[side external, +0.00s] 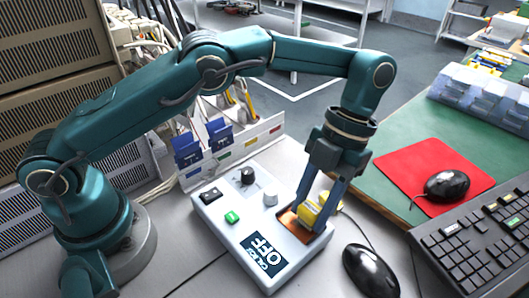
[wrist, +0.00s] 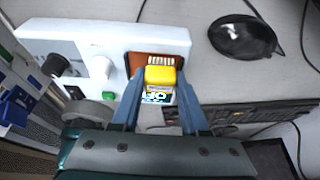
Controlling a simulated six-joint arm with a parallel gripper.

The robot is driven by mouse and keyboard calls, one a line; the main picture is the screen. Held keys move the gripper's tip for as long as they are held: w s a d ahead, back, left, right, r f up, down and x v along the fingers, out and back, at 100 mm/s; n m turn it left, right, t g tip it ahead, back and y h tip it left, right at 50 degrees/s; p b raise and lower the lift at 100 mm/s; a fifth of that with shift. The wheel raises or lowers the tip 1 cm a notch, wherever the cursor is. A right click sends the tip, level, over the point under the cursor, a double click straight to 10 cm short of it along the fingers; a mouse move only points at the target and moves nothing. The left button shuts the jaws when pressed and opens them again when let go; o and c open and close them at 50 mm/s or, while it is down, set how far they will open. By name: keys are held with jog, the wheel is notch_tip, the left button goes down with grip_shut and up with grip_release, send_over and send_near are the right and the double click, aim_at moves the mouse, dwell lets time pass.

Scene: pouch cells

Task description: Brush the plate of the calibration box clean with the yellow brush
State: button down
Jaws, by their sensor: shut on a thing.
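The calibration box (side external: 222,213) is a white case with knobs, a green button and a display reading "OFF". Its copper-brown plate (side external: 291,223) lies at the right end of its top. My gripper (side external: 317,213) is shut on the yellow brush (side external: 309,214), which is down at the plate. In the wrist view the brush (wrist: 160,76) sits between the two fingers, its pale bristles toward the brown plate (wrist: 138,61). I cannot tell whether the bristles touch the plate. Part of the plate is hidden by the brush and fingers.
A black mouse (side external: 370,270) lies just right of the box, with a keyboard (side external: 478,245) beyond it. Another mouse (side external: 447,186) rests on a red mat (side external: 405,170). A rack with blue pouch cells (side external: 188,148) stands behind the box. Clear bins (side external: 485,103) stand at the back right.

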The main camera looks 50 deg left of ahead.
jog(key=shift+s, duration=1.25)
jog(key=shift+a, duration=0.1)
jog(key=shift+a, duration=0.1)
jog(key=shift+a+r, duration=0.1)
jog(key=shift+a, duration=0.55)
jog(key=shift+w+f, duration=0.2)
jog(key=shift+w, duration=1.35)
jog(key=shift+s+r, duration=0.1)
jog(key=shift+s, duration=1.45)
jog(key=shift+w+r, duration=0.15)
jog(key=shift+w, duration=1.3)
jog(key=shift+s, duration=0.1)
